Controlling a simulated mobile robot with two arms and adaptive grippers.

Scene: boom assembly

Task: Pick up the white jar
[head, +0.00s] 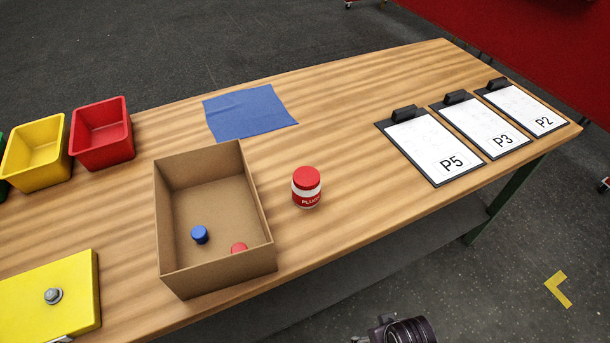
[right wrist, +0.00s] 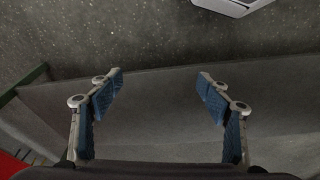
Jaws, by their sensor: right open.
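The white jar (head: 307,194) has a red lid and a red label with white lettering. It stands upright on the wooden table, just right of the cardboard box, in the head view. My right gripper (right wrist: 158,92) is open and empty in the right wrist view, with its blue-padded fingers apart over dark floor. The jar is not in the right wrist view. In the head view, only part of my right arm shows at the bottom edge, below the table's front edge. My left gripper is not clearly visible.
The open cardboard box (head: 166,222) holds a blue cap (head: 200,234) and a red cap (head: 239,248). A blue cloth (head: 248,112), red bin (head: 103,140), yellow bin (head: 38,158) and yellow block (head: 75,290) lie around it. Several clipboards (head: 440,152) lie right. Table right of the jar is clear.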

